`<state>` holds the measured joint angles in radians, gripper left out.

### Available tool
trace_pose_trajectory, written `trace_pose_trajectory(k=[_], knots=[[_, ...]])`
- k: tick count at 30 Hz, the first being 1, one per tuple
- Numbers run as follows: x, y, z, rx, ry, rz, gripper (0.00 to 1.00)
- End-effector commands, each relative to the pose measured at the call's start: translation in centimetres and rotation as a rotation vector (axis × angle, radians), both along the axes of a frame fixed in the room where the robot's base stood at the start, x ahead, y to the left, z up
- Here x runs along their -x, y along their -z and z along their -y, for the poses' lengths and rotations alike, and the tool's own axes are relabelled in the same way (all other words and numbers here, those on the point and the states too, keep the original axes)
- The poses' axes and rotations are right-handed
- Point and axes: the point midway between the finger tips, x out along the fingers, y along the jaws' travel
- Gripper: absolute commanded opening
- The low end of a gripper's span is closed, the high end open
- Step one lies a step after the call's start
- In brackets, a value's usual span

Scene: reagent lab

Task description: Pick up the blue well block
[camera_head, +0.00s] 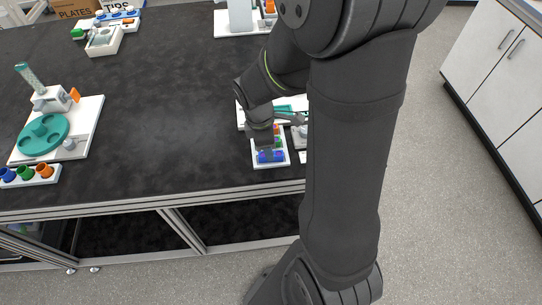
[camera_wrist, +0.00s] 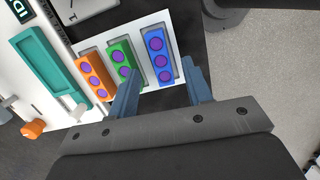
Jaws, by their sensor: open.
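The blue well block (camera_wrist: 152,66) sits in a slot of a white tray (camera_wrist: 175,84), with a column of purple wells on its top. It also shows in the head view (camera_head: 271,156), at the tray's near end. My gripper (camera_wrist: 161,76) is open and empty, with one finger on each side of the blue block's near end in the wrist view. I cannot tell how high the fingertips are above the tray. A green well block (camera_wrist: 120,52) sits beside the left finger, which hides part of it.
An orange well block (camera_wrist: 97,82) is in the same tray. A white board with a teal tray (camera_wrist: 44,67) and an orange knob (camera_wrist: 33,129) lies to the left in the wrist view.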

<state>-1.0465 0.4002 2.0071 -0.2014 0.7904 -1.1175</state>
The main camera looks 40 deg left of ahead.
Motion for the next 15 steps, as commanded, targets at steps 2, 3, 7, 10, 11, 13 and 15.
trace_pose_trajectory(k=[2,3,7,10,11,13,15], knots=[[0.0,1.4,0.3,0.003,0.001,-0.002,0.45],[-0.1,1.8,0.3,0.003,0.000,-0.002,0.45],[-0.2,2.8,0.4,0.001,0.000,0.000,0.45],[-0.2,3.0,0.5,0.001,0.000,-0.001,0.45],[-0.2,3.0,0.5,0.001,0.000,-0.001,0.45],[-0.2,3.0,0.4,0.000,0.000,0.000,0.45],[-0.2,3.0,0.4,0.000,0.000,0.000,0.45]])
